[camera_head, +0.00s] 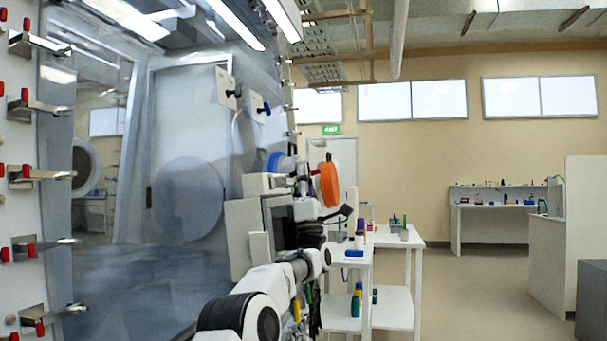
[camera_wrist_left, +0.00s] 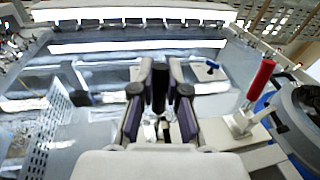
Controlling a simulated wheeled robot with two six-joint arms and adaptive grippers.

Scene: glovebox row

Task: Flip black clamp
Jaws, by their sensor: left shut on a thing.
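In the left wrist view, my left gripper (camera_wrist_left: 160,82) is shut on the dark handle of the black clamp (camera_wrist_left: 159,92), which shows upright between its two fingers. Most of the clamp is hidden by the fingers. In the head view, my left gripper (camera_head: 303,182) is beside the glovebox front, left of an orange disc. Its hold is too small to make out there. My right gripper is in neither view.
A blue-handled clamp (camera_wrist_left: 212,66) and a red-handled clamp (camera_wrist_left: 262,78) stand right of the gripper in the wrist view. The orange disc (camera_head: 329,184) is close to my gripper. White tables (camera_head: 395,237) with bottles stand to the right, with open floor beyond.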

